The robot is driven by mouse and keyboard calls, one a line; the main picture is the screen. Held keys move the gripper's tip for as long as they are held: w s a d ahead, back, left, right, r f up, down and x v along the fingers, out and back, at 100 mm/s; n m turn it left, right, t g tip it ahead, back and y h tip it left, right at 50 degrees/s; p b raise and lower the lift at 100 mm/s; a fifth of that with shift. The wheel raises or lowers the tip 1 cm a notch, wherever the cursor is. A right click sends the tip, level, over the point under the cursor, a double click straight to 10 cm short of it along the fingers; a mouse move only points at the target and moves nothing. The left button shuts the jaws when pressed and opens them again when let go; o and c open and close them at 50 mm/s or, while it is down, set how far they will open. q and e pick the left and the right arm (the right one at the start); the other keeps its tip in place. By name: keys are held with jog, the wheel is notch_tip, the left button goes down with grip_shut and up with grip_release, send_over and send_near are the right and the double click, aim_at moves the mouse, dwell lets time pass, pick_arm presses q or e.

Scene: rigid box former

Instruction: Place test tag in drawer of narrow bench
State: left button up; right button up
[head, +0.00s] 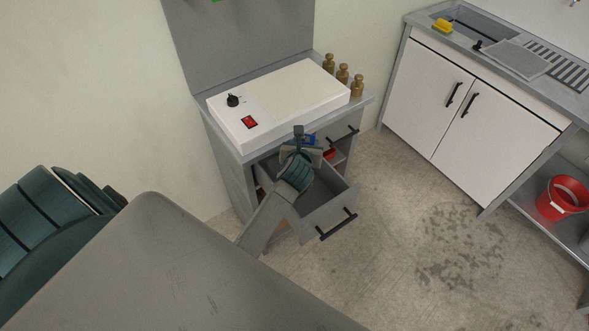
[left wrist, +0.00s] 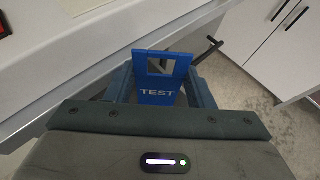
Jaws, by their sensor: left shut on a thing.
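The blue test tag (left wrist: 157,98), lettered "TEST" and with a square opening at its far end, is between the fingers of my left gripper (left wrist: 163,76) in the left wrist view. The gripper is shut on it. In the head view, my left gripper (head: 304,140) is at the front of the narrow grey bench (head: 233,160), above the open drawer (head: 335,214), and a bit of the blue tag (head: 311,139) shows beside it. The drawer is pulled out, with a black handle on its front. My arm hides part of its inside. My right gripper is not in view.
A white device (head: 285,98) with a knob and red switch covers most of the bench top. Several brass weights (head: 343,74) stand at its right edge. A white cabinet (head: 432,100) and red bucket (head: 565,198) are at the right. Floor between is clear.

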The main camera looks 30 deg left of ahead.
pick_arm(q)
notch_tip(320, 180, down, 11)
jog(key=shift+s, duration=0.4)
jog(key=shift+d+r, duration=0.1)
jog(key=o, duration=1.2)
jog(key=v, duration=1.2)
jog(key=shift+b, duration=0.3)
